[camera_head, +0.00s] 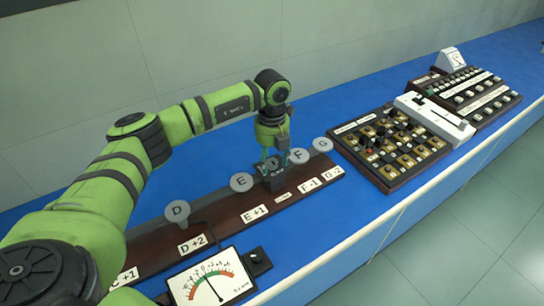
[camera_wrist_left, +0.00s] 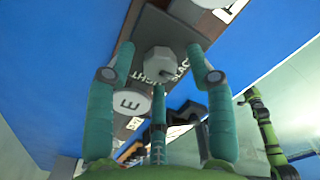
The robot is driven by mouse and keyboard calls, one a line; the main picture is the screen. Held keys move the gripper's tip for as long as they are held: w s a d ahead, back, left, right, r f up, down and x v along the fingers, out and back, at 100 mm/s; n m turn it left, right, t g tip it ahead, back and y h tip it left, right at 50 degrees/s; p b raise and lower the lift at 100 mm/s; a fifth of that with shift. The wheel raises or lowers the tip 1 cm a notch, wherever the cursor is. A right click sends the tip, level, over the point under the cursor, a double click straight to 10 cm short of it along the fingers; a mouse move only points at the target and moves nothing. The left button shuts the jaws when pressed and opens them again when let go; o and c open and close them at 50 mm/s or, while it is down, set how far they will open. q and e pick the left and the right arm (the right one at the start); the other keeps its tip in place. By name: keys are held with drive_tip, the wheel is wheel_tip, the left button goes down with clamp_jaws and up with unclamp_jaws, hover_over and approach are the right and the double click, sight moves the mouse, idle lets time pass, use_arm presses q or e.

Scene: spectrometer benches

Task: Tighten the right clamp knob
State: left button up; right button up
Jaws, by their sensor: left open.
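A dark block (camera_head: 273,184) sits on the long brown rail between the E disc and the F disc. In the left wrist view the block bears a grey faceted knob (camera_wrist_left: 159,61) and white lettering that reads in part like "RIGHT". My left gripper (camera_head: 274,158) is just above the block, pointing down. In the left wrist view its teal fingers (camera_wrist_left: 161,52) are spread around the knob, with gaps at the sides; I cannot tell whether any finger touches it. My right gripper is not in view.
Round grey lettered discs, including D (camera_head: 177,211), E (camera_head: 241,182) and G (camera_head: 322,144), stand along the brown rail (camera_head: 225,222). A dial meter (camera_head: 211,281) is in front. A switch board (camera_head: 388,146) is to the right. Blue bench top (camera_head: 330,215) is clear in front.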

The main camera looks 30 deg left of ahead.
use_arm(q)
clamp_jaws()
drive_tip(key=shift+f+m+b, duration=0.15)
drive_tip(key=shift+m+b, duration=1.1)
drive_tip(key=shift+m, duration=0.25)
drive_tip(key=m+b, duration=0.3)
drive_tip(key=m, duration=0.2)
drive_tip(key=m+b, duration=0.2)
drive_tip(key=m, duration=0.3)
drive_tip(key=m+b, duration=0.1)
drive_tip(key=m, duration=0.3)
drive_tip(key=shift+m, duration=0.4)
drive_tip(key=shift+b, duration=0.3)
